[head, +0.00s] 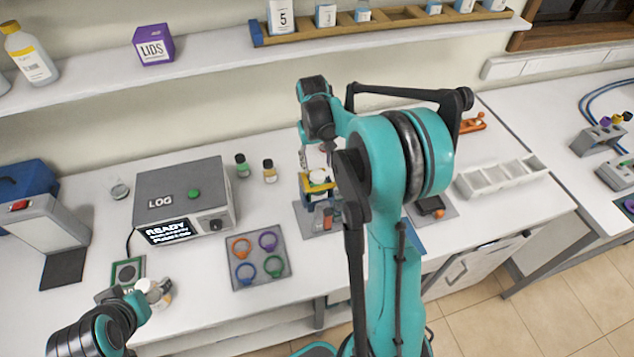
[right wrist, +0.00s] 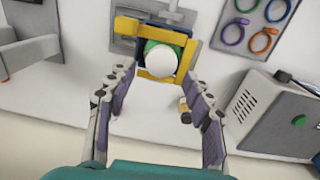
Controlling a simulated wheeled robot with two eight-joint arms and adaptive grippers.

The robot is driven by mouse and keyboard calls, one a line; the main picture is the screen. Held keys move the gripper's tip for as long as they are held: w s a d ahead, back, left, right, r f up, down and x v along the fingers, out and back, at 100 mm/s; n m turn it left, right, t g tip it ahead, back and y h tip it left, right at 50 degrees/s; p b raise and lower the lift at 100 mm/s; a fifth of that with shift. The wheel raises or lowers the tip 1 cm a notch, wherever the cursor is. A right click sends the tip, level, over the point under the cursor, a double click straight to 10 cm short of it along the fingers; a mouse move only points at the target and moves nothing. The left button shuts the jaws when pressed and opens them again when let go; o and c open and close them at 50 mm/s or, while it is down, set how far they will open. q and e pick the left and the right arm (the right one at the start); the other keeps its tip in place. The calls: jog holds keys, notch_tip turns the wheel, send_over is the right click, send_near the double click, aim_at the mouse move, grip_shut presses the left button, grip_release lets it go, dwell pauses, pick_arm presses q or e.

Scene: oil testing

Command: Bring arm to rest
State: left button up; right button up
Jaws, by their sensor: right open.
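My right arm (head: 405,150) rises up the middle of the head view and bends over the bench. Its gripper (right wrist: 157,88) is open and empty in the right wrist view, its two dark-padded fingers spread apart. Ahead of the fingertips is a yellow-and-blue fixture (right wrist: 121,52) holding a round white-topped item (right wrist: 162,61) with green beside it. In the head view this fixture (head: 305,186) is partly hidden by my right arm.
A grey LOG box (head: 182,188) stands left of the fixture, with two small bottles (head: 242,165) (head: 269,171) beside it. A mat (head: 260,257) carries coloured rings. A white divided tray (head: 500,177) is at right. A shelf (head: 215,50) runs above.

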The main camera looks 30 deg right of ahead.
notch_tip(320, 180, up, 3)
jog(key=shift+f+p, duration=0.2)
jog(key=shift+p, duration=0.4)
jog(key=shift+f, duration=0.1)
jog(key=shift+s+a+f+b, duration=0.15)
jog(key=shift+a+b, duration=0.15)
jog(key=shift+b, duration=0.25)
jog(key=s+a+f+n+t+b, duration=0.1)
jog(key=s+a+f+t+b, duration=0.2)
jog(key=s+a+f+b, duration=0.4)
jog(key=s+a+f+n+t+b, duration=0.1)
jog(key=s+a+f+t+b, duration=0.3)
jog(key=b, duration=1.3)
jog(key=s+a+f, duration=0.4)
jog(key=s+f, duration=0.2)
jog(key=s, duration=0.1)
jog(key=shift+s+f+n+y, duration=0.3)
jog(key=shift+f, duration=0.05)
